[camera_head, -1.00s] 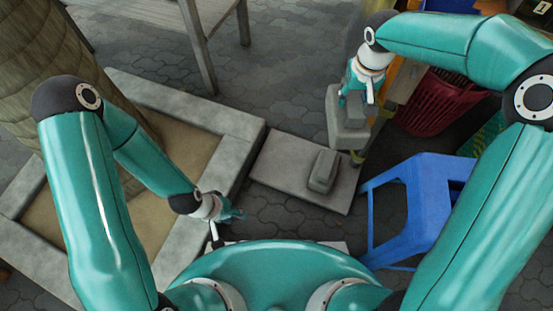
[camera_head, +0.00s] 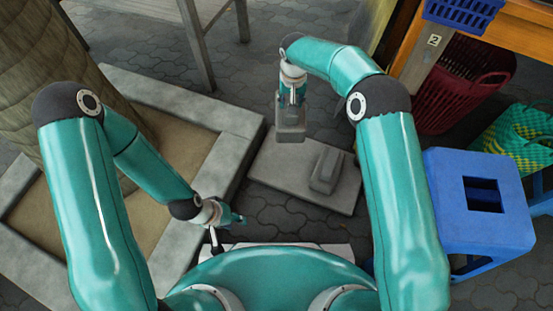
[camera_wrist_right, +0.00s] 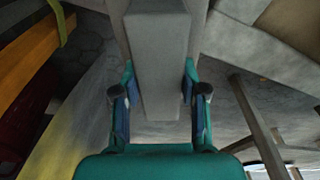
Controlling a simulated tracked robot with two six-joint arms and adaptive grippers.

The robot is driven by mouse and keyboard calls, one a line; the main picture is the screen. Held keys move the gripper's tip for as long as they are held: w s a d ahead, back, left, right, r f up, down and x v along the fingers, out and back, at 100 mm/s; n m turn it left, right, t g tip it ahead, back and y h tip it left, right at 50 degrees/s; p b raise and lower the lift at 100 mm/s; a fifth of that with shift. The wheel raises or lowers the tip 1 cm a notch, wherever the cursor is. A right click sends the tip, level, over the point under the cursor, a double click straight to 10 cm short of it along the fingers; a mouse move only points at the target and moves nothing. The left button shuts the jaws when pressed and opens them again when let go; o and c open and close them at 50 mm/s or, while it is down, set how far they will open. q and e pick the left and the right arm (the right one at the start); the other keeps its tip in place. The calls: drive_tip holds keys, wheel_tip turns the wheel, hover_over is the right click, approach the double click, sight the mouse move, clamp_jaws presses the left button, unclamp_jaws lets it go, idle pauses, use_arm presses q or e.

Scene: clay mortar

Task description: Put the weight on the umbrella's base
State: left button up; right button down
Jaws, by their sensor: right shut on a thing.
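The umbrella's base (camera_head: 275,172) is a flat grey slab on the paving in the middle of the head view. A grey block (camera_head: 325,170) sits on its right part. My right gripper (camera_head: 292,98) is shut on a grey weight (camera_head: 290,132), which hangs beneath it over the base's back left part. In the right wrist view the weight's narrow grey upper part (camera_wrist_right: 158,60) lies between the fingers of my right gripper (camera_wrist_right: 159,82). My left gripper (camera_head: 232,217) is low, left of the base's front edge; its opening is unclear.
A blue stool (camera_head: 490,225) stands at the right. A dark red basket (camera_head: 450,100) and a green-yellow bag (camera_head: 515,140) are behind it, by an orange table (camera_head: 520,45). A stone planter kerb (camera_head: 225,165) borders the base on the left.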

sight(279, 108)
drive_tip(key=a+f, duration=0.2)
drive_tip(key=w+a+f+b, duration=0.1)
drive_tip(key=f, duration=0.1)
drive_tip(key=shift+a+f, duration=0.3)
drive_tip(key=shift+a, duration=0.05)
drive_tip(key=shift+a+f+b, duration=0.3)
drive_tip(key=shift+f, duration=0.3)
wheel_tip(279, 108, down, 20)
drive_tip(key=b, duration=0.7)
drive_tip(key=shift+r+b, duration=0.25)
drive_tip(key=shift+b, duration=0.15)
drive_tip(key=c, duration=0.9)
unclamp_jaws()
drive_tip(key=shift+s+f, duration=0.2)
drive_tip(key=shift+f, duration=0.15)
drive_tip(key=shift+c, duration=0.2)
drive_tip(key=o, duration=0.3)
